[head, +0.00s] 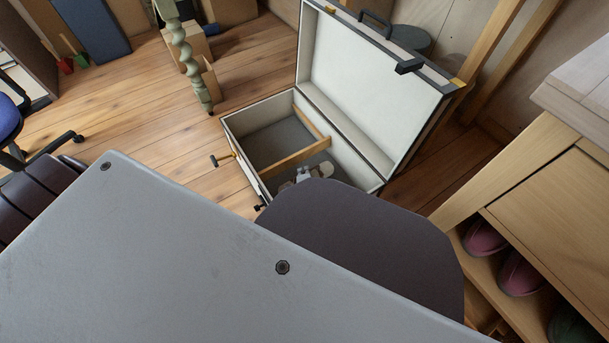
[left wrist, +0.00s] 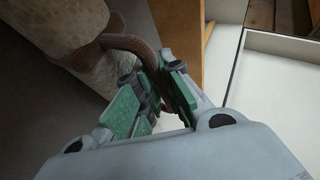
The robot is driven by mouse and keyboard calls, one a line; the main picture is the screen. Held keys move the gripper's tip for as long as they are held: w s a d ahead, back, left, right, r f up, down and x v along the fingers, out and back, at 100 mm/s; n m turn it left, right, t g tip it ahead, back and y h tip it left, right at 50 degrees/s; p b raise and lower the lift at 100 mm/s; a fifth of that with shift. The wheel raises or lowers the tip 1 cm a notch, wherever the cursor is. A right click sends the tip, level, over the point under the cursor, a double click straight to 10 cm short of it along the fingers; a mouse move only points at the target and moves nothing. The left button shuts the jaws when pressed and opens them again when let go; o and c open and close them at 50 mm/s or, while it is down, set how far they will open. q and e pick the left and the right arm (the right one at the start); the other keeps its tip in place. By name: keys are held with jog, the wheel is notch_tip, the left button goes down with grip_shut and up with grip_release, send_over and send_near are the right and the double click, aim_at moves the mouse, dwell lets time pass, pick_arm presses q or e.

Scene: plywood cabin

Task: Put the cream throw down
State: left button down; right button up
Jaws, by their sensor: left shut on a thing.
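The cream throw (left wrist: 62,35) is a pale rolled bundle at the upper left of the left wrist view, with a brown strap (left wrist: 130,45) around it. My left gripper (left wrist: 158,82), with green pads, is shut on this strap. In the head view the gripper (head: 316,171) is small and partly hidden by a dark rounded shape. I cannot tell whether the throw touches the case floor. My right gripper is not in view.
A wooden divider (head: 298,158) splits the case, and its white lid (head: 372,80) stands open behind. A twisted green post (head: 187,55) is behind left. A wooden cabinet (head: 540,190) with shoes stands at the right.

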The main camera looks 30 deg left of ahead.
pick_arm(q)
jog(key=shift+f, duration=0.1)
dwell(0.4)
jog(key=c, duration=2)
grip_release()
jog(key=shift+f, duration=0.15)
jog(key=o, duration=0.5)
jog(key=shift+c, duration=0.2)
